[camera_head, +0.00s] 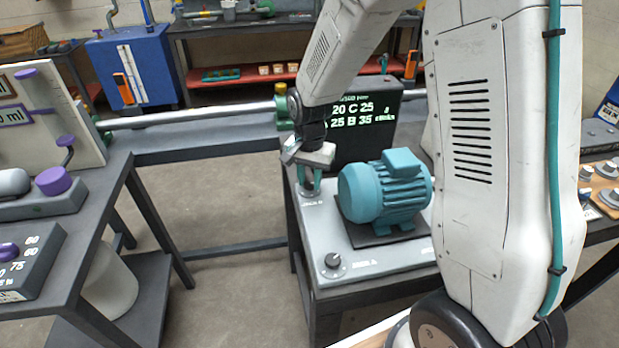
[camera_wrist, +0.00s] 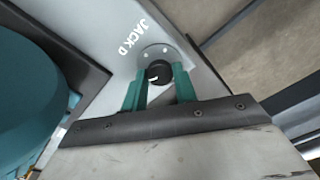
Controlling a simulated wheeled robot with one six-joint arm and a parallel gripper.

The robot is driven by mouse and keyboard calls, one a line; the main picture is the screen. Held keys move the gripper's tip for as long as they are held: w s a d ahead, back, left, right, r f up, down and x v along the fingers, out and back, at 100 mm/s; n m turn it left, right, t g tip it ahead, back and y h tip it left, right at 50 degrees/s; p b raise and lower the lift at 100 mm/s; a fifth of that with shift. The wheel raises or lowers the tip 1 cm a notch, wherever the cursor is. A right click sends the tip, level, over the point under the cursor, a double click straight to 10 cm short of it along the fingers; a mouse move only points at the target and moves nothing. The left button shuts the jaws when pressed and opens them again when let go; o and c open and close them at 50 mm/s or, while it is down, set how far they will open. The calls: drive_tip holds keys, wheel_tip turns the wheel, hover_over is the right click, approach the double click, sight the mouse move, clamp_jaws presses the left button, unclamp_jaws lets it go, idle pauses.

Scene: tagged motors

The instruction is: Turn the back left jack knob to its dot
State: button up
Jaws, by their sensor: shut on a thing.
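The back left jack knob (camera_wrist: 158,73) is a small black knob with a white pointer line, on a round grey dial beside the label JACK D. My gripper (camera_head: 311,182) reaches down over the back left corner of the grey motor plate (camera_head: 365,262). In the wrist view its two teal fingers (camera_wrist: 159,80) stand on either side of the knob, shut on it. Small pale marks show on the dial's far edge, but I cannot tell which is the dot. In the head view the fingers hide most of this knob.
A teal motor (camera_head: 385,190) sits on the plate, close to the right of my gripper. The front left knob (camera_head: 332,261) stands nearer me. A dark display board (camera_head: 365,120) with glowing text stands behind. Open floor lies left of the plate's table.

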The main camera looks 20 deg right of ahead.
sight(309, 183)
drive_tip(key=n, duration=0.5)
drive_tip(key=shift+n, duration=2.5)
drive_tip(key=o, duration=1)
drive_tip(key=shift+c, duration=0.2)
wheel_tip(309, 183, up, 8)
drive_tip(key=shift+f, duration=0.1)
